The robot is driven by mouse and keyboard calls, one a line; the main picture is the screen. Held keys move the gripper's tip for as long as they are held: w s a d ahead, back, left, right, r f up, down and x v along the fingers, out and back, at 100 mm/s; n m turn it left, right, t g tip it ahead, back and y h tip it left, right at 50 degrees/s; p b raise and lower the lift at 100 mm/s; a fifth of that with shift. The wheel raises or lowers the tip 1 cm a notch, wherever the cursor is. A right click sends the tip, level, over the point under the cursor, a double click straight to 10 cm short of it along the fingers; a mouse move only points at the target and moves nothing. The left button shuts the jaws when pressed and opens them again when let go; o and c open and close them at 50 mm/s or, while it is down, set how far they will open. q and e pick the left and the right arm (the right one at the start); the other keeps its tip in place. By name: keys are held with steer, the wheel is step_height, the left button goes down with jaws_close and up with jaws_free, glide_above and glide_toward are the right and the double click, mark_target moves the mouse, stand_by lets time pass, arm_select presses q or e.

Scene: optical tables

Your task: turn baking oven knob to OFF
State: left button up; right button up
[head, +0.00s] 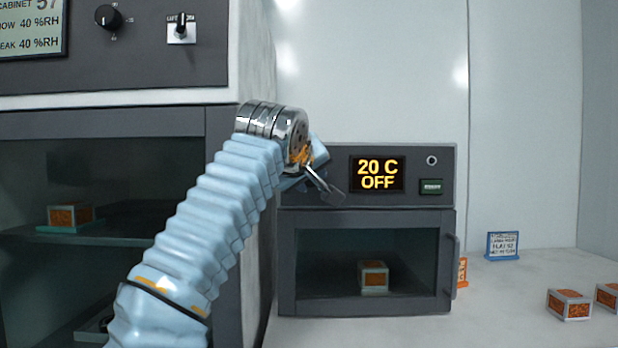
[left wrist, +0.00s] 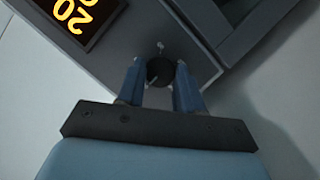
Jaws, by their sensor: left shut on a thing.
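The baking oven (head: 449,290) is a grey box with a glass door, standing on the counter. Its display (head: 377,174) reads "20 C OFF" in yellow. My left gripper (head: 325,184) is at the left of the oven's front panel, where the arm and gripper hide the knob in the head view. In the left wrist view the round dark knob (left wrist: 160,71) sits between the two blue fingers of the left gripper (left wrist: 160,88), which are shut on it. Part of the display (left wrist: 79,14) also shows there. My right gripper is not in view.
A cabinet (head: 222,200) with its own dial (head: 108,17) and switch (head: 181,28) stands left of the oven. An orange-topped box (head: 373,277) sits behind the oven door.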

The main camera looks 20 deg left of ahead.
arm_select(q)
steer(key=shift+f, duration=0.15)
steer(key=o, duration=1)
steer(key=shift+o, duration=0.2)
steer(key=b+v, duration=0.1)
steer(key=v, duration=1.2)
steer(key=shift+s+r+b, duration=0.25)
steer(key=shift+s+b, duration=0.05)
steer(key=shift+b, duration=0.05)
